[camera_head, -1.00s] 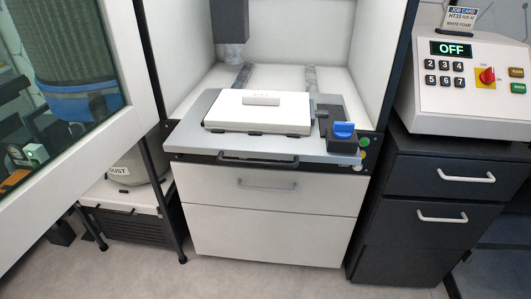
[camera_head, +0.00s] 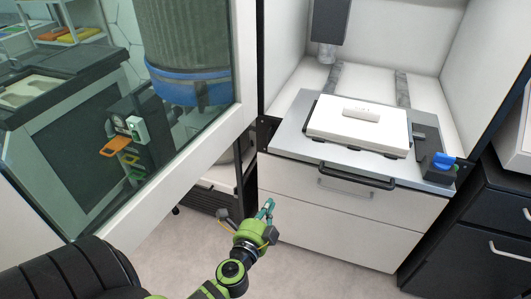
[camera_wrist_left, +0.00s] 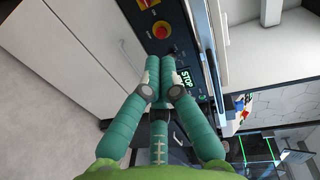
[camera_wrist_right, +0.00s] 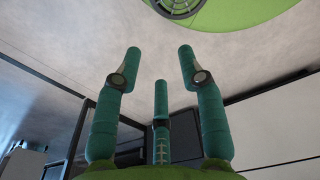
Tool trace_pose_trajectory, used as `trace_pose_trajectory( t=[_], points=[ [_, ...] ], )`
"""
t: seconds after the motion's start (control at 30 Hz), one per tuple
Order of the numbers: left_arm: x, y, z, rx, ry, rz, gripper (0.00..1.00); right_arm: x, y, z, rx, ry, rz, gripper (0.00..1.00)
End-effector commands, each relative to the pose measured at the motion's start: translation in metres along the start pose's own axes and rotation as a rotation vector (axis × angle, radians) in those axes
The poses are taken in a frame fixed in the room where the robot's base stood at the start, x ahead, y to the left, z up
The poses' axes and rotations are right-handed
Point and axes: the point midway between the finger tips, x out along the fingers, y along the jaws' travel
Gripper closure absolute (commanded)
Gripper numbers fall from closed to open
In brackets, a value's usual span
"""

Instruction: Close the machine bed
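The machine bed (camera_head: 292,135) is a grey plate that juts out from the white machine cabinet in the head view. A white block (camera_head: 362,127) with a small labelled piece on top lies on it. A black bar handle (camera_head: 357,177) runs along its front edge, and a blue clamp knob (camera_head: 444,160) sits at its right. My left gripper (camera_head: 268,208) is below and left of the bed, apart from the handle. Its green fingers (camera_wrist_left: 160,62) lie together in the left wrist view, with nothing seen between them. My right gripper (camera_wrist_right: 160,54) is open and empty, outside the head view.
The glass door (camera_head: 190,165) stands open at the left, close to my left arm. White drawers (camera_head: 330,215) lie under the bed, and a dark drawer cabinet (camera_head: 480,235) stands at the right. The left wrist view shows a panel with a STOP display (camera_wrist_left: 187,78) and a red button (camera_wrist_left: 161,30).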

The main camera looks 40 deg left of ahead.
Motion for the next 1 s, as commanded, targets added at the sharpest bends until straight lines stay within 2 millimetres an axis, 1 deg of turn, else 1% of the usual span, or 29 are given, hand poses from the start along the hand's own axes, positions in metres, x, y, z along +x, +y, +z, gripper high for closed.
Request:
trace_pose_trajectory(
  t=[0.03, 0.1, 0.2, 0.27, 0.37, 0.5, 0.7, 0.8, 0.9, 1.0],
  points=[
    [-0.002, -0.024, -0.001, 0.023, 0.001, -0.044, 1.0, -0.006, 0.001, 0.0, -0.001, -0.001, 0.001, 0.6],
    [-0.002, -0.042, -0.002, 0.046, 0.0, -0.084, 1.0, -0.007, 0.002, 0.0, -0.001, -0.001, 0.002, 0.6],
    [0.001, -0.052, -0.002, 0.061, -0.002, -0.106, 1.0, -0.009, 0.005, 0.001, -0.003, -0.002, 0.006, 0.6],
    [0.007, -0.054, -0.002, 0.061, -0.002, -0.109, 1.0, -0.011, 0.007, 0.001, -0.004, -0.003, 0.009, 0.6],
    [0.022, -0.057, -0.002, 0.061, -0.002, -0.108, 1.0, -0.018, 0.01, 0.001, -0.005, -0.003, 0.012, 0.6],
    [0.051, -0.061, -0.002, 0.061, -0.003, -0.108, 1.0, -0.027, 0.013, 0.0, -0.005, -0.004, 0.016, 0.6],
    [0.094, -0.063, -0.002, 0.059, -0.003, -0.106, 1.0, -0.034, 0.013, 0.0, -0.004, -0.004, 0.017, 0.6],
    [0.111, -0.064, -0.002, 0.06, -0.003, -0.105, 1.0, -0.036, 0.013, -0.001, -0.004, -0.004, 0.017, 0.6],
    [0.123, -0.064, -0.002, 0.059, -0.002, -0.104, 1.0, -0.037, 0.013, -0.001, -0.004, -0.003, 0.016, 0.6],
    [0.131, -0.064, -0.003, 0.059, -0.001, -0.104, 1.0, -0.037, 0.012, -0.001, -0.003, -0.003, 0.016, 0.6]
  ],
)
